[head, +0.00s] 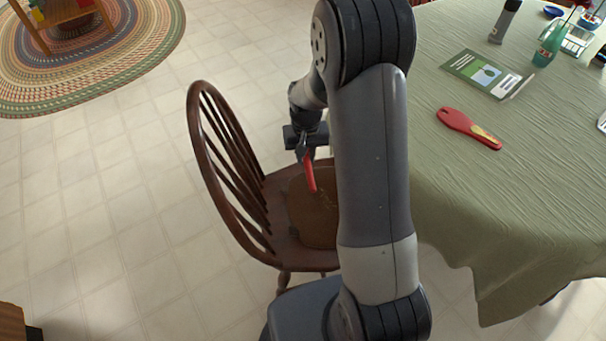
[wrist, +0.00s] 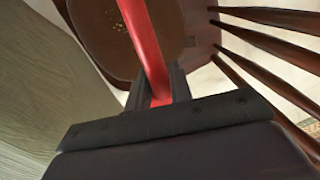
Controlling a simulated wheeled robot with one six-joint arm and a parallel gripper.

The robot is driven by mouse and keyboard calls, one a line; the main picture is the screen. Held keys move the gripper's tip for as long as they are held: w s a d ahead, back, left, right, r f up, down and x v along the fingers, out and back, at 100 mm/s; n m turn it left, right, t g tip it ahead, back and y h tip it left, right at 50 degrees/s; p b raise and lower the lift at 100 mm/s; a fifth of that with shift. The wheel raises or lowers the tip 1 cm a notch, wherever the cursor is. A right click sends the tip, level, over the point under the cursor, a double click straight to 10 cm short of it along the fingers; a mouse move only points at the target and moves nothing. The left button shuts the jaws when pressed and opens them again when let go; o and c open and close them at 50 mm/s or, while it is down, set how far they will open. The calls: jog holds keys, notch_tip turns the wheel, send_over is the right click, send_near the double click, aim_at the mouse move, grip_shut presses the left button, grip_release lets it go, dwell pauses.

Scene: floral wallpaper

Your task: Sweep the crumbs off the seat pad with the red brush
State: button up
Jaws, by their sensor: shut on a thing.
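A brown seat pad (head: 318,222) lies on the seat of a dark wooden chair (head: 206,150). In the head view my arm hides the pad's right side. My gripper (head: 308,155) is above the chair, shut on the red brush (head: 311,178), which points down toward the pad. In the wrist view the brush's red handle (wrist: 146,42) runs up from between the fingers (wrist: 160,92) and out of the top edge, so the bristles are out of view. Small pale crumbs (wrist: 116,25) show on the pad in the wrist view. I cannot tell whether the brush touches the pad.
A table with a green cloth (head: 440,200) stands right of the chair, its cloth hanging close to the seat. The chair's spindles (head: 232,150) rise at the left.

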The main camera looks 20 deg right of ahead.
jog(key=w+f+m+b, duration=0.2)
jog(key=w+f+b, duration=0.2)
jog(key=f+b, duration=0.7)
jog(key=shift+w+d+f+b, duration=0.15)
jog(key=shift+d+f+b, duration=0.2)
jog(key=shift+b, duration=0.7)
